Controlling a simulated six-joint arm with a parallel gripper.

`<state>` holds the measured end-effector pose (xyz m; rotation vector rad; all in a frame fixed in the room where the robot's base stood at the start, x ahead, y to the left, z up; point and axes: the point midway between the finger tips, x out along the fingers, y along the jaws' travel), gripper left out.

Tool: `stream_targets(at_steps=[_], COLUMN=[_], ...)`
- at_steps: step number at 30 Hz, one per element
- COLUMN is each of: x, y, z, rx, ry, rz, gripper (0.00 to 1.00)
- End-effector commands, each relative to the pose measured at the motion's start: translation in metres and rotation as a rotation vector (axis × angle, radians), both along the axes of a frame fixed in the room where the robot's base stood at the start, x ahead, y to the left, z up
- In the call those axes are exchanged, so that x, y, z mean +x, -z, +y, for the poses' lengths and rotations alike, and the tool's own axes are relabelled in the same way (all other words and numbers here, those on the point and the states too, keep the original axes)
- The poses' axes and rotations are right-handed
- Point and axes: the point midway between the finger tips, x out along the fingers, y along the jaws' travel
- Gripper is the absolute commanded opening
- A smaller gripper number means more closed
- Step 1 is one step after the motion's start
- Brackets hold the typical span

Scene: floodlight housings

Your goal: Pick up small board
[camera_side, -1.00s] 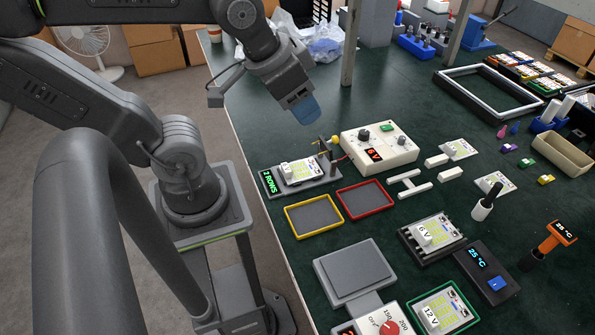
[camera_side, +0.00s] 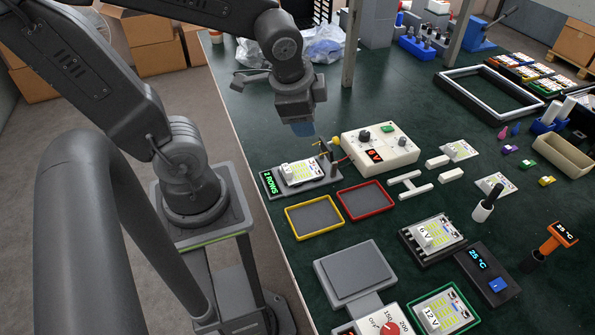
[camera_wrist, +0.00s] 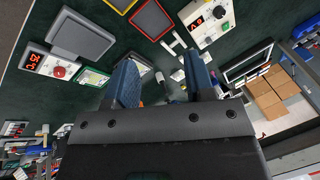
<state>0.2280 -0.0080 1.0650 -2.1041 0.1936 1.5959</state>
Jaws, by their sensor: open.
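Several white boards with yellow patches lie on the green bench, and I cannot tell which one is the small board. One board (camera_side: 299,172) sits on the grey "2 ROWS" fixture (camera_side: 325,181). Two loose boards lie at the right, one farther back (camera_side: 461,150) and one nearer (camera_side: 488,185). A board marked 6 V (camera_side: 438,233) sits on a black finned block, and one marked 12 V (camera_side: 442,312) sits in a green-rimmed tray. My gripper (camera_side: 303,131), with blue fingers, is open and points down above the bench behind the fixture. Its fingers (camera_wrist: 163,80) show nothing between them that I can identify as held.
A white 6 V power box (camera_side: 380,147) stands right of the fixture. Yellow (camera_side: 314,217) and red (camera_side: 365,200) trays and a grey plate (camera_side: 354,269) lie nearer. A post (camera_side: 350,45) rises behind the gripper.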

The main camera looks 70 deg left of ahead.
Motion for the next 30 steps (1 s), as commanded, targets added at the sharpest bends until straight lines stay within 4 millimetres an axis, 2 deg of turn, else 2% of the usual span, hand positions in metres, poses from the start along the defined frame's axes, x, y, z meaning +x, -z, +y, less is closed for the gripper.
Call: stream_targets(at_steps=[1,6,12,15,20,30], x=[0.004,0.007,0.002,0.001,0.0,0.0], y=[0.02,0.074,0.113,0.121,0.135,0.184], z=[0.012,0.045,0.066,0.07,0.077,0.096], rx=[0.077,0.268,0.347,0.357,0.36,0.358], ry=[0.116,0.545,0.91,0.992,1.018,1.015], rz=[0.091,0.352,0.547,0.584,0.6,0.598], gripper=[0.49,0.49,0.49,0.49,0.49,0.49])
